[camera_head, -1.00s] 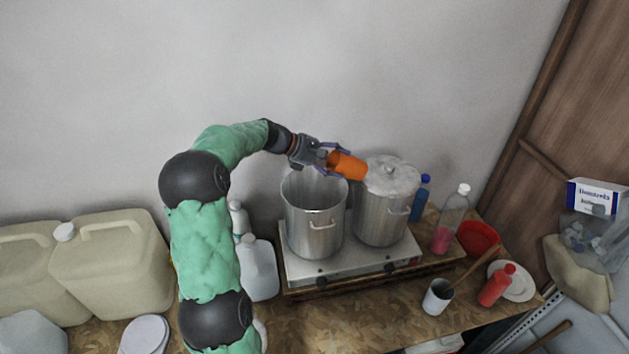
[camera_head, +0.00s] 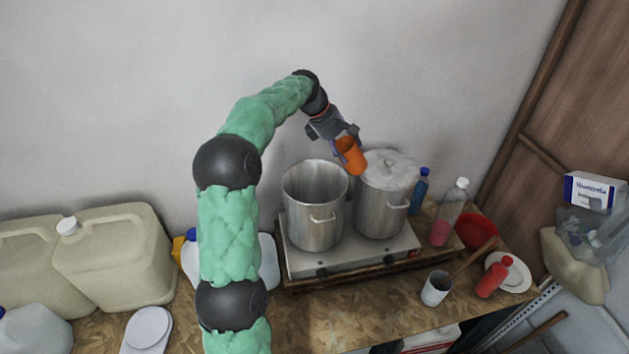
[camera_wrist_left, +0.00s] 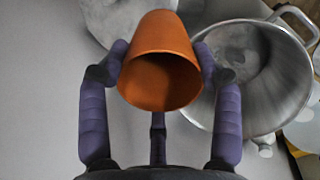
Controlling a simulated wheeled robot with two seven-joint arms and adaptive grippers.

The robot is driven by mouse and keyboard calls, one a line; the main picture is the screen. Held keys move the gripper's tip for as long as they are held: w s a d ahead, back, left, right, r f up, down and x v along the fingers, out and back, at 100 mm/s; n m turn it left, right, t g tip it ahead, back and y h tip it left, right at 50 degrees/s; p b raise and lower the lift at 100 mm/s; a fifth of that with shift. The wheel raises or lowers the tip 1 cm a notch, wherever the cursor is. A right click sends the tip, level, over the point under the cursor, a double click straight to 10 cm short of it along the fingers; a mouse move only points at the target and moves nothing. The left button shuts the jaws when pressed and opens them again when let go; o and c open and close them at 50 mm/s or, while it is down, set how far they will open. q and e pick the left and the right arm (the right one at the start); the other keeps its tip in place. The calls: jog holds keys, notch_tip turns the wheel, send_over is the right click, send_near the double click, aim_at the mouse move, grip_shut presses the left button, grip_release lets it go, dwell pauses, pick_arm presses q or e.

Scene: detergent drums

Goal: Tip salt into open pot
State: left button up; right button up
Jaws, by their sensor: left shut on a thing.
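The orange salt container (camera_head: 351,156) is held by my left gripper (camera_head: 345,143), which is shut around its sides. It is tilted and hangs above and just behind the gap between the two pots. In the left wrist view the orange container (camera_wrist_left: 160,78) sits between the purple fingers (camera_wrist_left: 162,60), its wide hollow-looking end toward the camera. The open steel pot (camera_head: 315,215) stands on the left of the stove, without a lid. Its rim and inside also show in the left wrist view (camera_wrist_left: 262,85). No falling salt can be seen. My right gripper is not in view.
A lidded steel pot (camera_head: 382,210) stands right beside the open pot on the stove (camera_head: 350,258). Bottles (camera_head: 449,212), a red bowl (camera_head: 477,232) and a cup (camera_head: 436,290) are to the right. Beige canisters (camera_head: 115,260) stand left. The wall is close behind.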

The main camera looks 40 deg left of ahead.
pick_arm(q)
jog(key=shift+w+d+f+g+y, duration=0.1)
jog(key=shift+w+d+g+y, duration=0.65)
jog(key=shift+w, duration=0.2)
jog(key=shift+w+d+r+g+y, duration=0.65)
jog(key=shift+w+g+y, duration=0.2)
jog(key=shift+g, duration=0.3)
jog(key=shift+w+r, duration=0.1)
jog(key=shift+w, duration=0.05)
jog(key=shift+d+r+g+y, duration=0.2)
jog(key=shift+g+y, duration=0.1)
jog(key=shift+g, duration=0.1)
